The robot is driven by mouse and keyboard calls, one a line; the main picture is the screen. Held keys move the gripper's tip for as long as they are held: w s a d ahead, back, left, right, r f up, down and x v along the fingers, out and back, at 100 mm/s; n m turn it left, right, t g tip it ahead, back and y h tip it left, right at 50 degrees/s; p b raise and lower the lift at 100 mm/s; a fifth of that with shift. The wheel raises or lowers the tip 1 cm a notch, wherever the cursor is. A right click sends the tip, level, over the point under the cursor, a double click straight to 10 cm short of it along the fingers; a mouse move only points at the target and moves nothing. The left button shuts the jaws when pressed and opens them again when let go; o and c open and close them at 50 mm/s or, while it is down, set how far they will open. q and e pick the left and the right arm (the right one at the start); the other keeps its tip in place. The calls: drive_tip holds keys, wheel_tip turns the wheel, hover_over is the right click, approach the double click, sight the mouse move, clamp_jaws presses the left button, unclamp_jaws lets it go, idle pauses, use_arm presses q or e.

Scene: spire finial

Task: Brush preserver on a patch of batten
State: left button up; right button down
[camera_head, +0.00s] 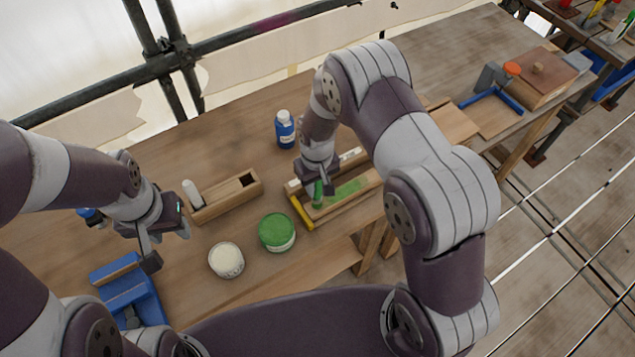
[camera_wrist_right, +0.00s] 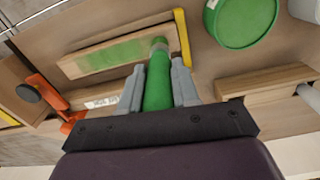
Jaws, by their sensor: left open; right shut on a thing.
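A wooden batten (camera_head: 362,186) with a green patch along its top lies on the bench; it also shows in the right wrist view (camera_wrist_right: 84,66). My right gripper (camera_head: 319,182) is shut on a green brush handle and is over the left end of the batten. The green brush (camera_wrist_right: 158,92) stands between the fingers in the right wrist view, its far end at the batten's end; I cannot tell if the bristles touch. A green tin (camera_head: 277,232) stands left of the batten. My left gripper (camera_head: 164,246) is open and empty over the bench's left part.
A white tin (camera_head: 226,260), a wooden box (camera_head: 228,199) with a white item, and a blue bottle (camera_head: 285,129) stand nearby. A yellow strip (camera_head: 301,212) lies at the batten's end. A blue clamp-like thing (camera_head: 131,290) is at lower left. Scaffold poles run behind.

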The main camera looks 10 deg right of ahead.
wheel_tip(320, 180, up, 2)
drive_tip(key=shift+r, duration=0.1)
wheel_tip(320, 180, up, 4)
drive_tip(key=p, duration=0.4)
drive_tip(key=shift+w+d+r, duration=0.1)
drive_tip(key=shift+d+r, duration=0.05)
drive_tip(key=shift+r, duration=0.4)
drive_tip(key=shift+d+r, duration=0.1)
drive_tip(key=shift+r, duration=0.05)
use_arm(q)
drive_tip(key=r, duration=0.5)
drive_tip(key=shift+s+d+r, duration=0.1)
drive_tip(key=shift+s+d, duration=0.15)
drive_tip(key=shift+s, duration=0.15)
